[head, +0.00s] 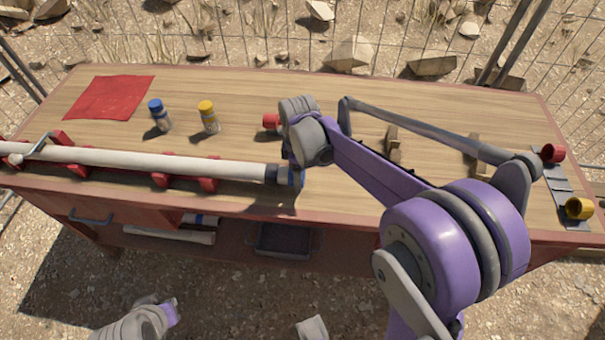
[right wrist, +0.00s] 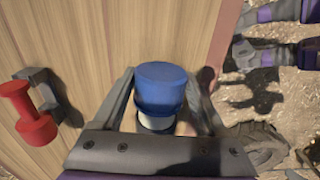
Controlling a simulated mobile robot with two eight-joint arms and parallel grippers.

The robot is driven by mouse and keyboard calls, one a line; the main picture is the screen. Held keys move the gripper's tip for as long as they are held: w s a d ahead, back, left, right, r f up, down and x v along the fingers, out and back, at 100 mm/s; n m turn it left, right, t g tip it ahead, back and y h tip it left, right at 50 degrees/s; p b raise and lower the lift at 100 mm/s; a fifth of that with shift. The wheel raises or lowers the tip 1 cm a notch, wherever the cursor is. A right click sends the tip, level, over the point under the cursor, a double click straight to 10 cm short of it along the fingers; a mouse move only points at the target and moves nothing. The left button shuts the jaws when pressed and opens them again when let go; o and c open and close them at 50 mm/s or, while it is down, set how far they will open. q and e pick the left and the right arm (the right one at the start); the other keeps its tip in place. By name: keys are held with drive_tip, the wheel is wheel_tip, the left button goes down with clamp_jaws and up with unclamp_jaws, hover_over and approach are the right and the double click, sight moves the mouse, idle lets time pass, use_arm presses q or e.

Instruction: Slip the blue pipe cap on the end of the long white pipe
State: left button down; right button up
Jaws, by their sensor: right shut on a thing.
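The long white pipe (head: 150,158) lies across red supports along the bench's front edge, with a dark grey band near its right end. A white part and a dark ring show just below the cap there. I cannot tell how far the cap is over the pipe. My left gripper is not seen.
A red mat (head: 110,97), a blue bottle (head: 160,115) and a yellow bottle (head: 208,117) are at the left. Wooden blocks (head: 393,145) stand between.

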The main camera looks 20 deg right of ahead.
drive_tip(key=shift+w+a, duration=0.35)
drive_tip(key=shift+a, duration=0.25)
drive_tip(key=o, duration=1)
wheel_tip(320, 180, up, 11)
drive_tip(key=shift+f+p, duration=0.1)
drive_tip(key=shift+p, duration=0.4)
drive_tip(key=s+f+m+t+p, duration=0.1)
drive_tip(key=s+m, duration=0.3)
drive_tip(key=s, duration=0.2)
drive_tip(key=s+a+f+m+t+p, duration=0.1)
drive_tip(key=s+f+m+t, duration=0.1)
drive_tip(key=s, duration=0.4)
drive_tip(key=s+a+f+m+t+p, duration=0.1)
drive_tip(key=s+m+t, duration=0.1)
drive_tip(key=s+m, duration=0.3)
drive_tip(key=shift+s+f+m, duration=0.15)
drive_tip(key=shift+s+m, duration=0.15)
drive_tip(key=shift+s, duration=0.4)
